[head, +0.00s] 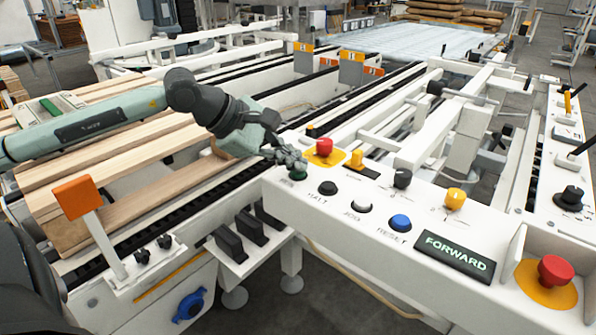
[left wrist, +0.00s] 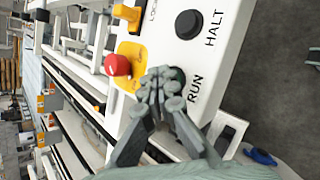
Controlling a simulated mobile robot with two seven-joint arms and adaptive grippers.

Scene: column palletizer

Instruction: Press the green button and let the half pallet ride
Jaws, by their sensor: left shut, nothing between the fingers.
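The green button (head: 297,173) sits at the left end of the white control panel (head: 340,215), above the label RUN. My left gripper (head: 291,158) is shut and empty, with its fingertips at or just over the green button; I cannot tell whether they press it. In the left wrist view the closed fingertips (left wrist: 162,90) cover the button's place beside the word RUN. The half pallet (head: 130,185), made of pale wooden boards, lies on the conveyor at the left, partly behind my left arm. My right gripper is not in view.
A red button (head: 324,147) on a yellow plate stands close beside my fingertips. A black HALT button (head: 328,188), a white button (head: 362,207), a blue RESET button (head: 400,222) and a FORWARD display (head: 454,255) follow to the right. A red emergency button (head: 555,270) is at the far right.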

